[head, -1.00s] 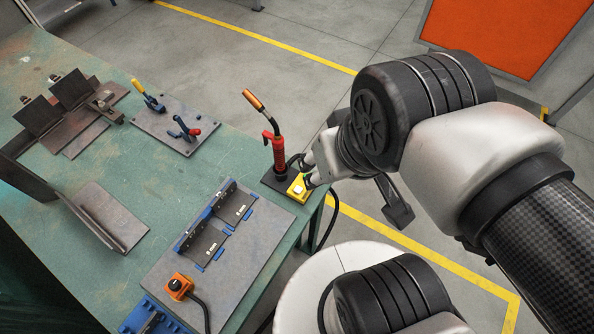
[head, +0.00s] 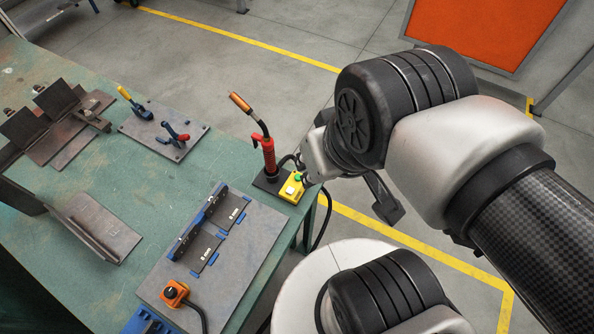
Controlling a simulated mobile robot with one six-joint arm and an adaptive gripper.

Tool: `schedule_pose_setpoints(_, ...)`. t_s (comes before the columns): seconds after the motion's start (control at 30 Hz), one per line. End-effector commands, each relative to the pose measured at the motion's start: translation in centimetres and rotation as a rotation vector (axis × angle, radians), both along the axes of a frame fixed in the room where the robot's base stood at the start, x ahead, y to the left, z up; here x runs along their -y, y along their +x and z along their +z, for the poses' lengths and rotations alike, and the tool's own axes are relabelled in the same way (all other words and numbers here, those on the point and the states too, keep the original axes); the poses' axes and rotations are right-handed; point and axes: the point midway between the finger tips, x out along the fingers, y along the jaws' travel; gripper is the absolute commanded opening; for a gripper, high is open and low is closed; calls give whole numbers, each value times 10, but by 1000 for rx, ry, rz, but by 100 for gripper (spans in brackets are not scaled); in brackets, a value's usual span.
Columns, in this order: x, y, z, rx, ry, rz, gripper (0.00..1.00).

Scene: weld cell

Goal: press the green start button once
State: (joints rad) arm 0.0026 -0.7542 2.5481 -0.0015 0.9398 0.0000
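The yellow button box (head: 289,193) stands at the right edge of the green table, next to the red torch's dark base. The green start button (head: 298,177) shows on top of the box at its far end, with a pale square in front of it. My gripper (head: 304,168) is at the far right side of the box, very close to the green button. My own wrist hides most of the gripper, so I cannot tell whether its fingers are open or shut, or whether it touches the box.
A red torch (head: 268,152) with a copper nozzle stands just left of the box. A grey fixture plate (head: 240,255) with angle brackets lies in front. An orange box with a black knob (head: 174,293) sits on its near-left corner. A toggle clamp plate (head: 190,145) is farther back.

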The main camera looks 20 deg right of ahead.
Motion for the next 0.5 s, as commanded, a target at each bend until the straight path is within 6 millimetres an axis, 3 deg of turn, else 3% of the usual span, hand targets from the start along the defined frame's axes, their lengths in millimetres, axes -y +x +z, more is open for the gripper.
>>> schedule_pose_setpoints(0.33,0,0,0,0,0,0,0)
schedule_pose_setpoints(0.5,0,0,0,0,0,0,0)
